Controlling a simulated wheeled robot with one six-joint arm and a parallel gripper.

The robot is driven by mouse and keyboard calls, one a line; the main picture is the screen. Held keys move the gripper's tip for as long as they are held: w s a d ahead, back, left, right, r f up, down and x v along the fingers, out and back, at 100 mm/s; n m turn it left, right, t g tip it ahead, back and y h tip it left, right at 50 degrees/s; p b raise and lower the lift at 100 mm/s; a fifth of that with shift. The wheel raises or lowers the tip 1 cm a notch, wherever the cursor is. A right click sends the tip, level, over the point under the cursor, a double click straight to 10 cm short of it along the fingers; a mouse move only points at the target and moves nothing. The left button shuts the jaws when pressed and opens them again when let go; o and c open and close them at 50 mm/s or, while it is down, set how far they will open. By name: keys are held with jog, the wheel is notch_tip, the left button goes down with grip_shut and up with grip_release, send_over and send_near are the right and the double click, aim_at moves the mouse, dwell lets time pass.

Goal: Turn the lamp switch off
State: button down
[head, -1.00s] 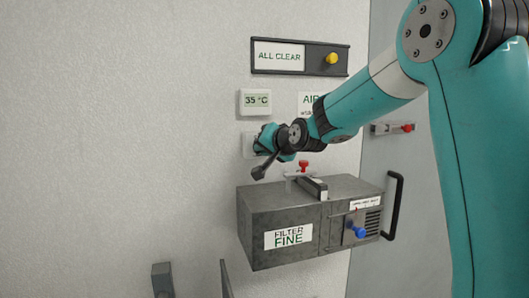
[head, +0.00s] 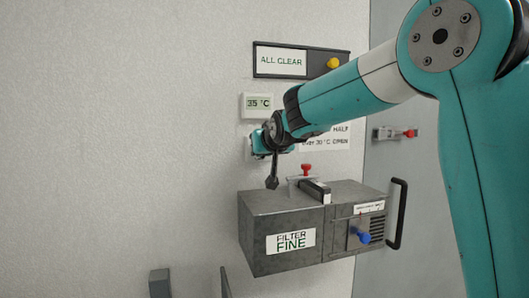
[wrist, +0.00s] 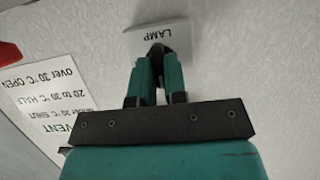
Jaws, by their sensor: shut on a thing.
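The lamp switch is on the wall; its white plate marked LAMP (wrist: 170,38) shows upside down at the top of the wrist view. A small dark knob (wrist: 158,47) stands out from the plate, mostly hidden by the fingers. My gripper (wrist: 158,62) has its two teal fingers shut on this knob. In the head view my gripper (head: 260,142) is against the wall just below the 35 °C display, and covers most of the switch. The switch's setting cannot be read.
The grey filter box (head: 280,215) with a red knob (head: 306,169) and black handles stands out just below my gripper. A 35 °C display (head: 258,104), an ALL CLEAR panel (head: 282,61) and a vent notice (wrist: 60,95) are close by. The wall to the left is clear.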

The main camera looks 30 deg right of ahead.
dwell(0.5)
jog(key=c, duration=1.2)
grip_release()
jog(key=shift+w+f, duration=0.1)
jog(key=shift+o, duration=0.2)
jog(key=p+v, duration=0.1)
jog(key=v, duration=1.6)
jog(key=shift+r, duration=0.25)
jog(key=shift+a, duration=0.15)
